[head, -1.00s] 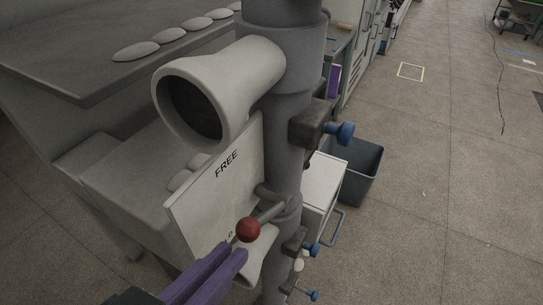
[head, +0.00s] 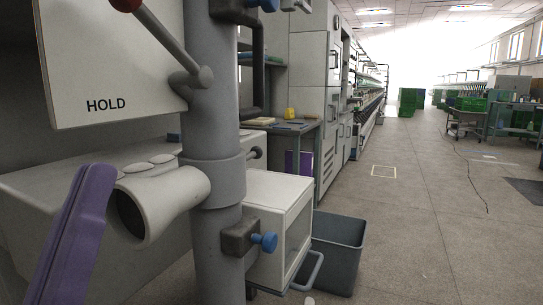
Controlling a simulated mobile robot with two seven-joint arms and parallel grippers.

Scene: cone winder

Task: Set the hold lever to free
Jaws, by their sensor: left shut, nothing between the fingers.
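The hold lever (head: 162,38) is a grey rod on a pivot on the grey post. It slants up and left from the pivot, away from the HOLD lettering. Its red knob (head: 126,3) is cut off by the top edge. The white plate (head: 70,75) behind it shows HOLD low down; its upper part and the FREE lettering are out of view. My left gripper (head: 92,180) shows as purple fingers at the lower left, shut and empty. It is below the plate, and in the picture well apart from the lever. My right gripper is not in view.
The grey post (head: 213,130) carries a pale funnel-mouthed tube (head: 165,200) close to my left fingers, and a clamp with a blue knob (head: 264,242). A white box (head: 275,225) and a dark bin (head: 335,255) stand to the right. The floor aisle further right is clear.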

